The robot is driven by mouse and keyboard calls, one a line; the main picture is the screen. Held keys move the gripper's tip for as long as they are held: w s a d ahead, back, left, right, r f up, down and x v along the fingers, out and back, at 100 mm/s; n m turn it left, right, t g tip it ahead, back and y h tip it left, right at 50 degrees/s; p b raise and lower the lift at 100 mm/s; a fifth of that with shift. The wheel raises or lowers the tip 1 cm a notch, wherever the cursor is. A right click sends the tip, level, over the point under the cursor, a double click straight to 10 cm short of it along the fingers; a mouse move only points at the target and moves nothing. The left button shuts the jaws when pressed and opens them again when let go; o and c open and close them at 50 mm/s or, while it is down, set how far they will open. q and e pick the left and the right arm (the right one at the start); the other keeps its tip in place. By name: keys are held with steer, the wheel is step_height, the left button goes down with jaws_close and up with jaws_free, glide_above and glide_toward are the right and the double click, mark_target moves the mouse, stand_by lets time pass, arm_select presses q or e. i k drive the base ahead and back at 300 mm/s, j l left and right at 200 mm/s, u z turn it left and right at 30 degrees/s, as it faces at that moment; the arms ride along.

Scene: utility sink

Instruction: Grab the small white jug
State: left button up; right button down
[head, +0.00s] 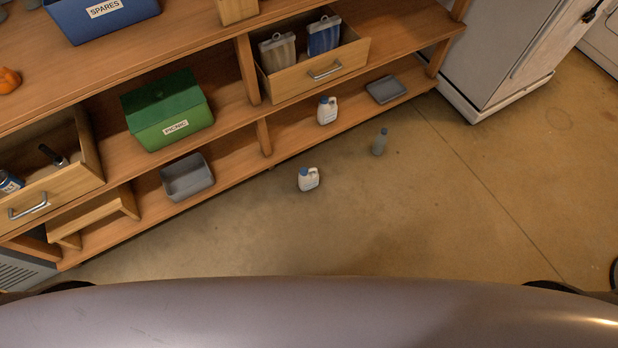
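Two small white jugs with blue caps and printed labels show in the head view. One white jug (309,180) stands upright on the floor in front of the shelf unit. The other white jug (327,111) stands upright on the bottom shelf, a little behind it and to the right. The two look alike in shape, and I cannot tell a clear size difference. Neither of my grippers is in the view.
A grey bottle (380,142) stands on the floor right of the jugs. The wooden shelf unit (265,136) holds a grey bin (187,178), a flat grey tray (386,90) and a green picnic box (168,111). Open drawers (318,76) stick out. Floor in front is clear.

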mark_target(308, 179)
steer(key=i+l+u, duration=0.15)
steer(key=i+l, duration=0.25)
steer(key=i+l+u, duration=0.2)
steer(key=i+l, duration=0.15)
steer(key=l, duration=0.3)
